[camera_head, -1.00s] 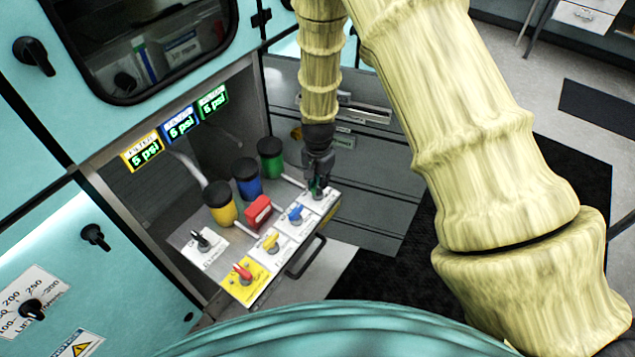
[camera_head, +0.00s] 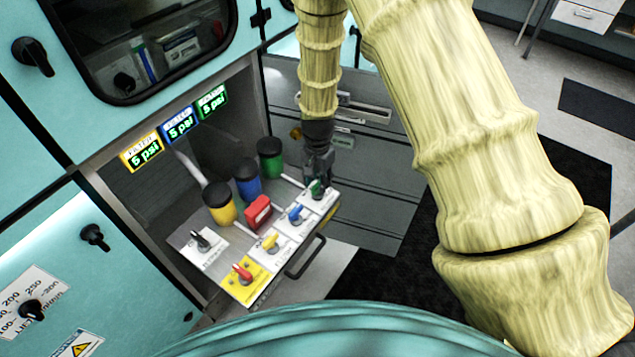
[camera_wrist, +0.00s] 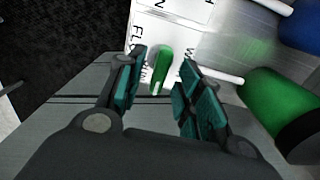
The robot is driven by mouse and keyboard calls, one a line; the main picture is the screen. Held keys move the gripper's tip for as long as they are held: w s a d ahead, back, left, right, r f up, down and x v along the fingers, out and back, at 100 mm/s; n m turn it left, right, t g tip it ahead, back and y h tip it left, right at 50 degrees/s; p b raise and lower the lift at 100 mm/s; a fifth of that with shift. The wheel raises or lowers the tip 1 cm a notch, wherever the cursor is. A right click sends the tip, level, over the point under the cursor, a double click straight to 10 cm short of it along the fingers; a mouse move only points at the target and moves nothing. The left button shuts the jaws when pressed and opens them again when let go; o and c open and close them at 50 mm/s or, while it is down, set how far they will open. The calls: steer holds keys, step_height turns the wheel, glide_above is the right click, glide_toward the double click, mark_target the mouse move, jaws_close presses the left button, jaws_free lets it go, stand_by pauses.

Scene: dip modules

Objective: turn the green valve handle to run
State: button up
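The green valve handle (camera_head: 317,189) sits on a white labelled plate at the far right end of the valve row. In the wrist view the green handle (camera_wrist: 162,70) stands between my two fingers, with a visible gap on each side. My gripper (camera_head: 318,178) is at the handle, and it shows open in the wrist view (camera_wrist: 160,88) with teal finger pads apart. The label beside the handle is partly hidden by the fingers, so I cannot read the run mark.
Blue (camera_head: 296,215), yellow (camera_head: 270,242) and red (camera_head: 242,272) handles line the same panel. Green (camera_head: 270,158), blue (camera_head: 247,178) and yellow (camera_head: 219,203) canisters and a red block (camera_head: 258,211) stand behind them. A black drawer handle (camera_head: 306,258) juts out in front.

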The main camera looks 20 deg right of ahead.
mark_target(318, 184)
step_height(318, 184, up, 11)
stand_by(0.5)
steer(key=shift+f, duration=0.2)
steer(key=s+d+f+n, duration=0.3)
steer(key=s+f, duration=0.6)
steer(key=f, duration=0.3)
steer(key=s+f+n, duration=0.2)
steer(key=s+f, duration=0.2)
steer(key=s, duration=0.5)
steer(key=s+f+n, duration=0.2)
steer(key=s+f, duration=0.2)
steer(key=s, duration=0.5)
steer(key=s+f+n, duration=0.3)
steer(key=s+f, duration=0.1)
steer(key=s, duration=0.5)
steer(key=shift+s+d, duration=0.15)
steer(key=shift+s, duration=0.1)
steer(key=shift+f, duration=0.1)
